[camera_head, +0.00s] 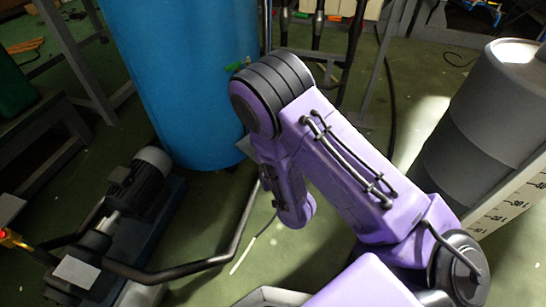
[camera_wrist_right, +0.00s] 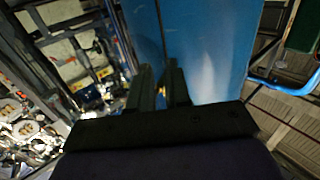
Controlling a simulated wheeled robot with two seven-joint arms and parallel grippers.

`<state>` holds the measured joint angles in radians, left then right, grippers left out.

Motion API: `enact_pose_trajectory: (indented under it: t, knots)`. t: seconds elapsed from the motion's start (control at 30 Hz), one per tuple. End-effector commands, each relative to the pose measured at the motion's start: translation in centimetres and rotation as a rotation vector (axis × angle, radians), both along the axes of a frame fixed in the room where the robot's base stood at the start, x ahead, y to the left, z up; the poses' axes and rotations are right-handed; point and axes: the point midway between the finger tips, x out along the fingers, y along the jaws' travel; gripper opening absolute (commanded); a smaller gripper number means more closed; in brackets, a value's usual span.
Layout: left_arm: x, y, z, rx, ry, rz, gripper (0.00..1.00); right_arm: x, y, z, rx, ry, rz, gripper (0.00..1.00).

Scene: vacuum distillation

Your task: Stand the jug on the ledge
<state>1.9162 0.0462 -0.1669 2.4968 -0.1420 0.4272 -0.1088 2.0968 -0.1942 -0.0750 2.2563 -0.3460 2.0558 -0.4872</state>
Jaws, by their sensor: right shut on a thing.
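I cannot make out the jug or the ledge for certain in either view. My right gripper (camera_wrist_right: 163,72) shows in the right wrist view, its two dark fingers close together. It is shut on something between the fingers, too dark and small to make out. A large blue surface fills the view behind the fingertips. In the head view my purple right arm reaches in from the lower right and bends down at its far end. Its gripper is hidden there. My left gripper is in neither view.
A tall blue drum (camera_head: 190,75) stands behind my arm. A motor pump (camera_head: 125,215) with dark pipes is on the left floor. A grey cylinder (camera_head: 490,115) stands on the right, beside a white scale (camera_head: 510,205). Green floor (camera_head: 310,255) shows between.

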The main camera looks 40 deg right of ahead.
Motion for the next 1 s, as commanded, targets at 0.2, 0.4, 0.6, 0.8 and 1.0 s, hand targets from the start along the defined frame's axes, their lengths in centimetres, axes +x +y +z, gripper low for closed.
enact_pose_trajectory:
  t: [0.2, 0.4, 0.6, 0.8, 1.0]
  knots:
    - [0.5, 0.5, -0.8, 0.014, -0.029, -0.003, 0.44, 2.1, 0.4, -0.4, 0.001, -0.003, -0.003, 0.00]
    - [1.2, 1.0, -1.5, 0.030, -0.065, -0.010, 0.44, 3.9, 0.8, -0.8, 0.002, -0.003, -0.001, 0.00]
    - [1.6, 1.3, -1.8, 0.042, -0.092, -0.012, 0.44, 5.7, 1.2, -0.9, 0.001, -0.002, -0.002, 0.00]
    - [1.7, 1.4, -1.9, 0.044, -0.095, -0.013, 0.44, 7.6, 1.7, -1.2, 0.001, -0.001, -0.001, 0.00]
    - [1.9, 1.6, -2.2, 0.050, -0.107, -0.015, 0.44, 9.4, 2.1, -1.3, 0.000, -0.002, -0.001, 0.00]
